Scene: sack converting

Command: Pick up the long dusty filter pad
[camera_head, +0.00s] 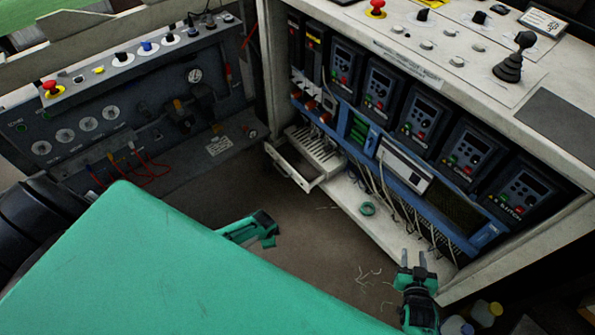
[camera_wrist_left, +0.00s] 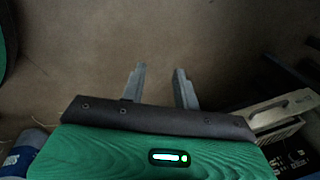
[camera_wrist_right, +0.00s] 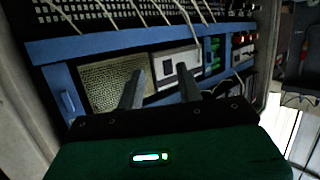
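A tan, dusty-looking mesh panel (camera_wrist_right: 112,86) sits in the blue rack in the right wrist view; it looks like the filter pad. In the head view it shows as a dark olive mesh (camera_head: 452,211) low in the open cabinet. My right gripper (camera_head: 412,262) is open and empty, in front of the cabinet's lower shelf and apart from the mesh. Its fingers (camera_wrist_right: 160,72) overlap the mesh's right edge in the right wrist view. My left gripper (camera_wrist_left: 158,72) is open and empty over the brown floor; in the head view its fingertips are hard to make out.
A white unit (camera_head: 405,170) sits beside the mesh in the blue rack. An open drawer (camera_head: 296,165) juts out at the cabinet's left. Loose cables hang before the rack. A green coil (camera_head: 367,209) lies on the shelf. Bottles (camera_head: 486,312) stand lower right.

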